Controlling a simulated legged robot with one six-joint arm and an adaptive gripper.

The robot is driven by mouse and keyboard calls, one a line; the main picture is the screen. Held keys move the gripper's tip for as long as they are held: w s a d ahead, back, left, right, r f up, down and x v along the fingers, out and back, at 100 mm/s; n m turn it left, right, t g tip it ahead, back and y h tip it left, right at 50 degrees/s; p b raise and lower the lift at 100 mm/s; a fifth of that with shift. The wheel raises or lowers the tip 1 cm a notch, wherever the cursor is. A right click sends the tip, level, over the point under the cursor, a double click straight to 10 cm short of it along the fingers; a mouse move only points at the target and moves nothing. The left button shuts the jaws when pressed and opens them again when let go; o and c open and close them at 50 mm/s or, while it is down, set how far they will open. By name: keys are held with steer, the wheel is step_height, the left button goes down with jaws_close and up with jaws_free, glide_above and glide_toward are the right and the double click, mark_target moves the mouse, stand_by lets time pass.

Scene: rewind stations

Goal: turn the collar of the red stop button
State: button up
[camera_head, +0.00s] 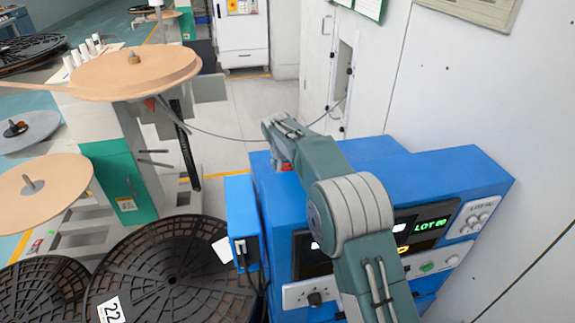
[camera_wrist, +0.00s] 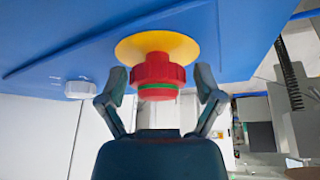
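The red stop button's ridged red collar (camera_wrist: 158,72) shows in the wrist view in front of a round yellow base (camera_wrist: 157,47). A thin green ring (camera_wrist: 158,87) shows just below the ridged part, with more red beneath it. My gripper (camera_wrist: 161,83) is open, with one finger on each side of the collar. A gap shows on the right, and the left finger is very close to the collar. I cannot tell whether it touches. In the head view only a bit of red (camera_head: 286,167) shows on the blue machine (camera_head: 455,172), mostly hidden by my arm.
A white knob (camera_wrist: 79,89) sits on the blue surface in the wrist view. In the head view, a small blue box (camera_head: 240,215) stands at the machine's left side, black reels (camera_head: 170,275) lie at lower left, and a white wall (camera_head: 470,85) rises behind.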

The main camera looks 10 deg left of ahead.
steer(key=shift+w+r, duration=0.1)
steer(key=shift+r, duration=0.25)
steer(key=shift+r, duration=0.3)
steer(key=v, duration=1.1)
steer(key=shift+s, duration=0.25)
steer(key=shift+m, duration=0.3)
steer(key=s+d+r, duration=0.3)
steer(key=s+d, duration=0.2)
steer(key=d, duration=0.2)
steer(key=s+d+r, duration=0.4)
steer(key=s+d, duration=0.1)
steer(key=d, duration=0.2)
steer(key=s+d+r, duration=0.4)
steer(key=d, duration=0.4)
steer(key=shift+s, duration=0.4)
steer(key=s+d+f, duration=0.2)
steer(key=s+d, duration=0.1)
steer(key=s, duration=0.4)
steer(key=s+d+f, duration=0.2)
steer(key=s+d, duration=0.2)
steer(key=s, duration=0.3)
steer(key=s+d+f+t, duration=0.1)
steer(key=s+d+f, duration=0.2)
steer(key=s, duration=0.5)
steer(key=shift+d, duration=0.4)
